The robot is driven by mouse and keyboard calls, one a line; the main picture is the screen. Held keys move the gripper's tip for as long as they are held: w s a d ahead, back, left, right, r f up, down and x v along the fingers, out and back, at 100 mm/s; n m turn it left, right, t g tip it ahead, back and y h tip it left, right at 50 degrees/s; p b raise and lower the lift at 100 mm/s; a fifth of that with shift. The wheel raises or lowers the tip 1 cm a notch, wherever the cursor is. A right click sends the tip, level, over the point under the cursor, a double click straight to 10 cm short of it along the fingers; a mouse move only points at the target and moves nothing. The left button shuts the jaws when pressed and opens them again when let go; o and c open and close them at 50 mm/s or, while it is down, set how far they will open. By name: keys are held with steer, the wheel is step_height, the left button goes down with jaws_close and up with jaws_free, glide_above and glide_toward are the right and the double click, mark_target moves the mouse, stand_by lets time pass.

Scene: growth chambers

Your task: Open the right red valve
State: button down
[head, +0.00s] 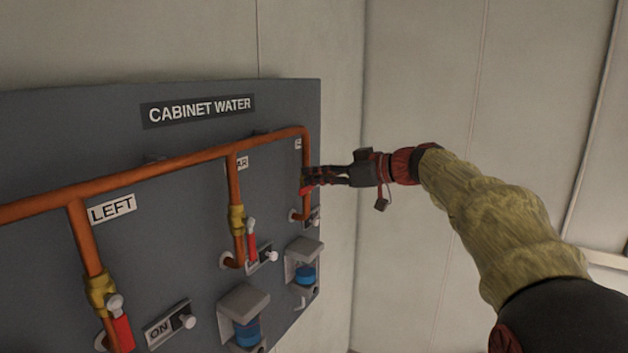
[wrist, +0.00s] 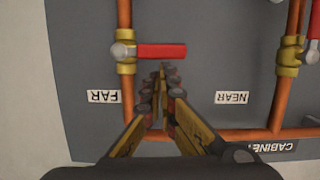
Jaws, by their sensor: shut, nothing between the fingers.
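The rightmost valve, labelled FAR, shows in the wrist view with its red lever (wrist: 162,51) lying straight across the pipe. Its brass body (wrist: 125,52) sits on a copper pipe. My gripper (head: 310,178) is shut and empty at this valve. In the wrist view my fingertips (wrist: 169,72) come together right beside the lever's edge. I cannot tell whether they touch it.
The grey panel (head: 200,180) carries a middle valve with a red lever (head: 252,248) along its pipe and a left valve with a red lever (head: 122,334). A copper pipe (head: 170,163) runs above. Blue-filled holders (head: 246,332) stick out below. A pale wall (head: 430,90) stands right.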

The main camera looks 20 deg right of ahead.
steer(key=shift+s+a+f+n+b, duration=0.15)
steer(key=shift+f+n+b, duration=0.3)
steer(key=shift+b, duration=1.8)
step_height(320, 180, down, 8)
steer(key=n+t+h+b, duration=0.3)
steer(key=n+b, duration=0.9)
steer(key=b, duration=2.2)
steer(key=s+d+r+t+y+b, duration=0.1)
steer(key=s+d+r+b, duration=0.1)
steer(key=s, duration=0.8)
steer(key=shift+s+d, duration=0.4)
steer(key=shift+d, duration=0.05)
